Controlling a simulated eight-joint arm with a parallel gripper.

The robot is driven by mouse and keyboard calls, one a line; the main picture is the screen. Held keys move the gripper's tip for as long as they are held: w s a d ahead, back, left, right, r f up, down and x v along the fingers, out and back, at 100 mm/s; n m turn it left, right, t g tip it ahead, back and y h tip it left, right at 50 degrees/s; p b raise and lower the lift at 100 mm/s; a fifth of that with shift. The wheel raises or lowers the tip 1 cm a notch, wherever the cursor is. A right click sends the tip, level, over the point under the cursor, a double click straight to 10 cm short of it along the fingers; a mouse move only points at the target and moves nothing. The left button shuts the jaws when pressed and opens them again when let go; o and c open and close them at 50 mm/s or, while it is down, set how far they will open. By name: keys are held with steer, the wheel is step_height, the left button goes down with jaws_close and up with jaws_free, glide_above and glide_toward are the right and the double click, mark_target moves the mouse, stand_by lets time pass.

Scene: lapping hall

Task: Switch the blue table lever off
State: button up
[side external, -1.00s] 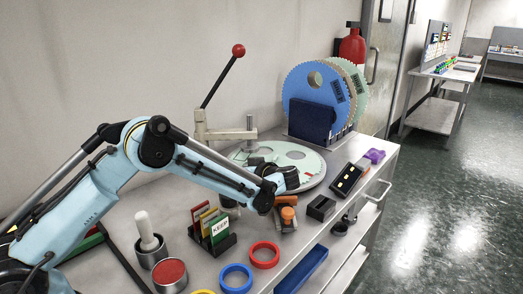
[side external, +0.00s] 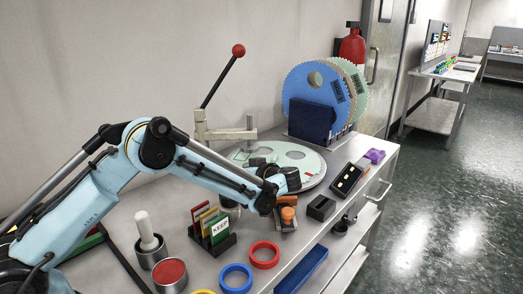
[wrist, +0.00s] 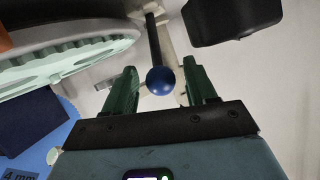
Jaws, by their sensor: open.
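The blue lever shows in the wrist view as a blue ball knob (wrist: 160,81) on a dark rod (wrist: 153,42). My gripper (wrist: 160,67) is open, with one green finger on each side of the knob. Gaps show between the knob and both fingers, so I see no grip on it. In the side external view my wrist is low over the bench near the pale green lapping plate (side external: 311,166). My fingers and the blue knob are hidden there.
A red-knobbed lever (side external: 238,50) rises behind my arm. Blue and green discs (side external: 300,85) stand in a dark blue rack (side external: 311,121). A card holder (side external: 222,246), a red ring (side external: 264,255) and a blue ring (side external: 236,279) lie in front. A dark block (wrist: 230,18) is at upper right.

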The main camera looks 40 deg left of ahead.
steer(key=v, duration=1.1)
steer(key=shift+d, duration=0.35)
steer(key=shift+a+r, duration=0.1)
steer(key=shift+r, duration=0.05)
steer(key=s+a+r+m+t+h, duration=0.2)
steer(key=s+a+r+m+h, duration=0.2)
steer(key=s+r+m+h, duration=0.25)
steer(key=s+d+f+m+t+h, duration=0.1)
steer(key=s+m+h, duration=0.2)
steer(key=s, duration=0.4)
steer(key=s+d+f+m+t+h, duration=0.1)
steer(key=s+f+m+t+h, duration=0.1)
steer(key=s+m+h, duration=0.2)
steer(key=s, duration=0.3)
steer(key=shift+s+d+f+m+t, duration=0.25)
steer(key=shift+s+d+m+t, duration=0.05)
steer(key=shift+d+m, duration=0.05)
